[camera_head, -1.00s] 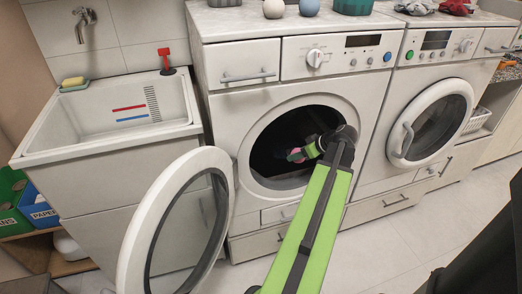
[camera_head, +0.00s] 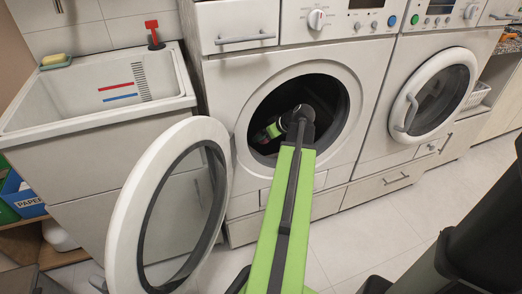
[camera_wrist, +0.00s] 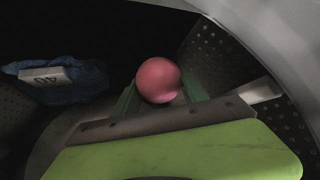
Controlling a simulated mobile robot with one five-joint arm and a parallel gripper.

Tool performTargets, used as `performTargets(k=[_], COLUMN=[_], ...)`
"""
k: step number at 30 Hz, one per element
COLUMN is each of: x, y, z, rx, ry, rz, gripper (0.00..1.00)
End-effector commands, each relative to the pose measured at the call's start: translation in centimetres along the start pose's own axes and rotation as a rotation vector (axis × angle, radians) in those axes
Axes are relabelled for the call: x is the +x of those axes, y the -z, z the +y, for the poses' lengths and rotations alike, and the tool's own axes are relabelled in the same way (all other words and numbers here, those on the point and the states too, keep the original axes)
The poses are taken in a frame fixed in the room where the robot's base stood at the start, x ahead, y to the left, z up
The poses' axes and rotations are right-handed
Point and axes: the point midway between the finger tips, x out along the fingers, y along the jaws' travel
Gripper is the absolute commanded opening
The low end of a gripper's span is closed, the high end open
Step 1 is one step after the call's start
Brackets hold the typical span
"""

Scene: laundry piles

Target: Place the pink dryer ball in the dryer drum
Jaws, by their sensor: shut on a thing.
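The pink dryer ball (camera_wrist: 159,80) is held between my gripper's fingers (camera_wrist: 158,98) in the wrist view. My gripper (camera_head: 268,133) is shut on it inside the opening of the left machine's drum (camera_head: 335,98). In the head view the ball is hardly visible behind my gripper and arm. The perforated drum wall (camera_wrist: 215,50) shows around the ball in the wrist view. The round door (camera_head: 125,215) of this machine stands wide open to the left.
A blue cloth (camera_wrist: 75,85) with a white label lies inside the drum, left of the ball. A second machine with a closed round door (camera_head: 408,100) stands to the right. A sink (camera_head: 70,110) stands to the left.

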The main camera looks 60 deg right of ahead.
Motion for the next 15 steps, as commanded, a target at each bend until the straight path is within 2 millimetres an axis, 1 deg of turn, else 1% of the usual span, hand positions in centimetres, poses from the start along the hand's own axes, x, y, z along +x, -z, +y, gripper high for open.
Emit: performTargets(k=[1, 2, 6, 8, 15], x=[0.8, 1.0, 1.1, 1.3, 4.1], y=[-0.1, 0.0, 0.2, 0.0, -2.8], z=[-0.2, -0.2, -0.4, -0.3, -0.1], rx=[0.000, -0.001, 0.000, 0.000, 0.001], ry=[0.000, -0.001, -0.002, -0.002, -0.002], rz=[0.000, 0.000, 0.000, 0.000, 0.000], gripper=[0.04, 0.04, 0.04, 0.04, 0.04])
